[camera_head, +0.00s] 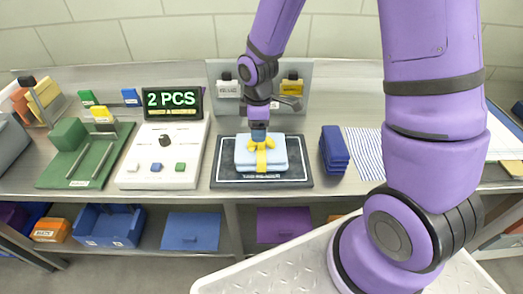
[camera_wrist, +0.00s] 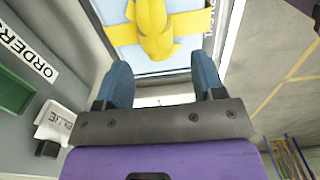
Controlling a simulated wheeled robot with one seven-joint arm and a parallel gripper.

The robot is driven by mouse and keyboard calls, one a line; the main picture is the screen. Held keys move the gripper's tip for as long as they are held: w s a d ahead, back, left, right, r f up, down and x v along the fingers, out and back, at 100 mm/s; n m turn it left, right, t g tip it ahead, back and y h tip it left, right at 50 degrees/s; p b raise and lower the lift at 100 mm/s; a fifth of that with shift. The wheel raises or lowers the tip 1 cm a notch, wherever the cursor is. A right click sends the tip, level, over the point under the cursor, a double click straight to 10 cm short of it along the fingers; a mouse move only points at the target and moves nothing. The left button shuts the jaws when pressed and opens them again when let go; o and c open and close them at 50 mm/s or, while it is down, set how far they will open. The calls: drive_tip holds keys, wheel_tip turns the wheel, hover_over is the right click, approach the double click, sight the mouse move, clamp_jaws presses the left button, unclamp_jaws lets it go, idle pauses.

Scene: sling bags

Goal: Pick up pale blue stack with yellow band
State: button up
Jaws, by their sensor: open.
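The pale blue stack (camera_head: 244,160) lies flat on a dark board with a pale border line (camera_head: 262,182) on the bench. A yellow band (camera_head: 262,168) crosses it, with a raised yellow knot on top. In the wrist view the yellow band (camera_wrist: 155,30) and pale blue stack (camera_wrist: 128,53) show at the top, past the fingertips. My gripper (camera_head: 259,138) is over the stack in the head view. Its two blue fingers stand apart in the wrist view (camera_wrist: 163,80), with nothing between them. Whether the fingertips touch the band cannot be told.
A dark blue folded stack (camera_head: 334,150) stands right of the board beside a striped cloth (camera_head: 364,150). A white panel with buttons (camera_head: 163,157) and a green fixture (camera_head: 85,160) are to the left. An upright grey panel (camera_head: 300,72) with tags stands behind.

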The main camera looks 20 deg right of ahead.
sight(261, 148)
drive_tip(key=shift+d+f, duration=0.2)
drive_tip(key=shift+f, duration=1.15)
drive_tip(key=shift+d+f, duration=0.2)
drive_tip(key=shift+f, duration=1.15)
clamp_jaws()
